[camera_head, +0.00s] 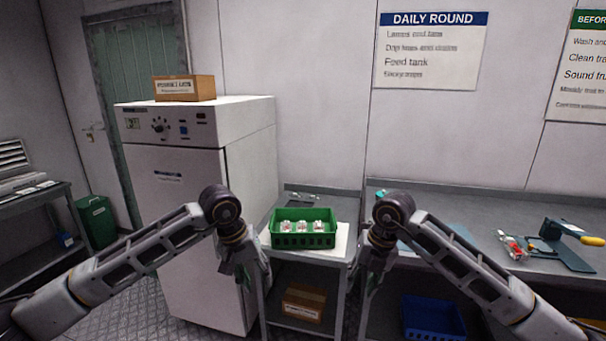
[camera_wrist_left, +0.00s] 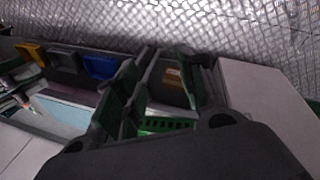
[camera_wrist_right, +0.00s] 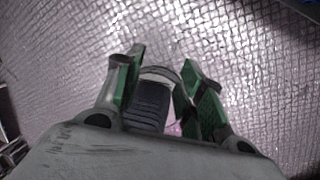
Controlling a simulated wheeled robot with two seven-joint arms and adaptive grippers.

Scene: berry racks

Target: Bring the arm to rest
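My left arm comes in from the left, and its gripper (camera_head: 245,280) hangs down left of the green crate, in front of the white cabinet. In the left wrist view the fingers of this gripper (camera_wrist_left: 165,65) stand apart, with nothing between them. My right gripper (camera_head: 370,282) hangs down right of the crate, by the bench edge. In the right wrist view its fingers (camera_wrist_right: 163,65) are apart and empty, over the patterned floor. The green crate (camera_head: 304,240) holds several small clear packs with red contents and sits on a small grey table (camera_head: 345,215) between the grippers.
A white cabinet (camera_head: 185,220) stands at the left with a cardboard box (camera_head: 184,88) on top. A grey bench (camera_head: 455,215) at the right bears tools. Below are a blue bin (camera_head: 432,318) and another cardboard box (camera_head: 304,303). A green bin (camera_head: 96,222) stands far left.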

